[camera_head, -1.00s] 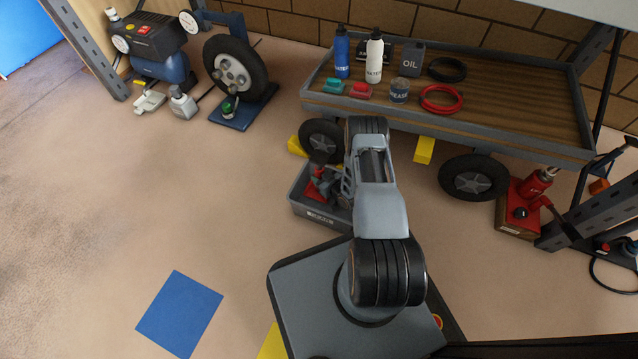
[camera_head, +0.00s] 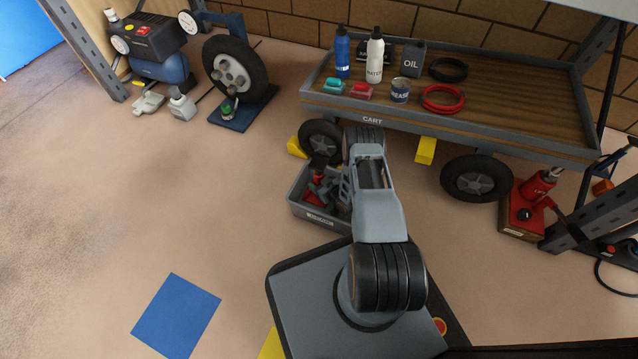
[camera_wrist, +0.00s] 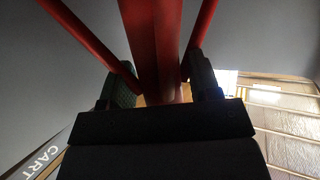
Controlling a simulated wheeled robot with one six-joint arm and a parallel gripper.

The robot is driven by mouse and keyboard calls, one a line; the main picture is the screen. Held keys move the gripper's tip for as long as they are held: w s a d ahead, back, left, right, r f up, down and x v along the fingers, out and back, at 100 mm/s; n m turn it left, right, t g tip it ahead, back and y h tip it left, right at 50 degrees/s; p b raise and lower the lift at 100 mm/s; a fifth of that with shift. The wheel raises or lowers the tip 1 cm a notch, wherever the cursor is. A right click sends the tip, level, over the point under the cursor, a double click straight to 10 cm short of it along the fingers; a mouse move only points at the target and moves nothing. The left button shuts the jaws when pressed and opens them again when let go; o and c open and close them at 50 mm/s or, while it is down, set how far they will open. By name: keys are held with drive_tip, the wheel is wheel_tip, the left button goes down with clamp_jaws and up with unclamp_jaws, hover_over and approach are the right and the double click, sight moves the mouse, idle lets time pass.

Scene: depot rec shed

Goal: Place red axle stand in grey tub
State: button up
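The red axle stand (camera_head: 313,198) shows inside the grey tub (camera_head: 320,217), in front of the cart's left wheel. In the wrist view the stand's red post and slanting legs (camera_wrist: 155,40) fill the middle, running between the two dark fingers of my gripper (camera_wrist: 162,85). The fingers lie close on either side of the post, and I read the gripper as shut on it. In the head view my gripper (camera_head: 322,168) is over the tub, partly hidden by my arm. Whether the stand rests on the tub's floor cannot be told.
The cart (camera_head: 500,137) stands behind the tub, carrying bottles, cans and rings. A yellow chock (camera_head: 297,148) is at its left wheel (camera_head: 322,140). A red jack (camera_head: 525,208) stands at right. A blue floor square (camera_head: 176,315) lies at front left; the floor around it is clear.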

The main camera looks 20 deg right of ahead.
drive_tip(key=shift+o, duration=0.6)
drive_tip(key=shift+r, duration=0.1)
drive_tip(key=shift+s+d+r, duration=0.1)
drive_tip(key=shift+s+r, duration=0.1)
drive_tip(key=shift+r, duration=0.05)
drive_tip(key=p+v, duration=0.3)
drive_tip(key=v, duration=0.4)
drive_tip(key=shift+p, duration=0.3)
drive_tip(key=shift+f, duration=0.1)
